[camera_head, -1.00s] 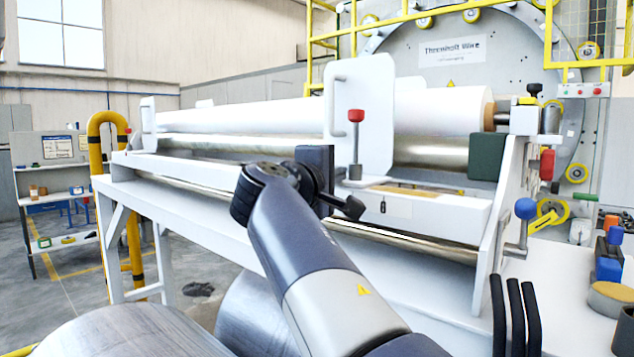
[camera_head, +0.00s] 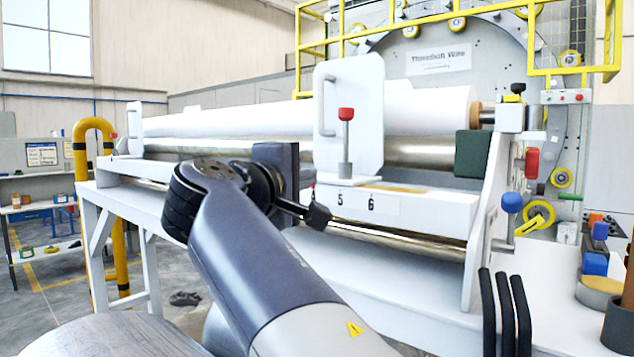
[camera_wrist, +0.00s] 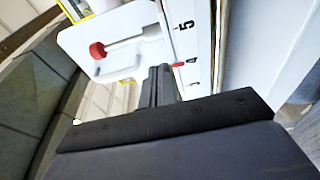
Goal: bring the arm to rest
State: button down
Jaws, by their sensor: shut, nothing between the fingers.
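My gripper (camera_head: 319,215) is at the end of my raised arm, in the middle of the head view. It is shut and empty, in front of the white beam of the roll machine. In the wrist view the closed fingers (camera_wrist: 159,72) point toward a numbered scale (camera_wrist: 189,60) with a red mark by the 4. The white plate (camera_head: 362,115) with a red-knobbed lever (camera_head: 346,114) stands just behind the gripper in the head view. Whether the fingers touch the beam cannot be told.
A long white roll (camera_head: 255,119) lies across the machine. Metal coils (camera_head: 105,338) lie low in front. Black hooks (camera_head: 505,310) and a blue-knobbed lever (camera_head: 511,203) stand at the right. A yellow pipe post (camera_head: 80,165) stands at the left, with open floor around it.

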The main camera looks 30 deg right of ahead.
jog(key=shift+v, duration=1.75)
jog(key=shift+d, duration=0.15)
jog(key=p+x, duration=0.2)
jog(key=x, duration=0.8)
jog(key=shift+w+d, duration=0.25)
jog(key=shift+w, duration=0.05)
jog(key=shift+a, duration=0.1)
jog(key=b+v, duration=0.3)
jog(key=v, duration=0.7)
jog(key=p+x, duration=0.4)
jog(key=x, duration=0.6)
jog(key=w+a+p, duration=0.4)
jog(key=w+p, duration=0.1)
jog(key=w, duration=0.6)
jog(key=s+a+b, duration=0.3)
jog(key=a+b, duration=0.1)
jog(key=a, duration=0.7)
jog(key=shift+a, duration=0.35)
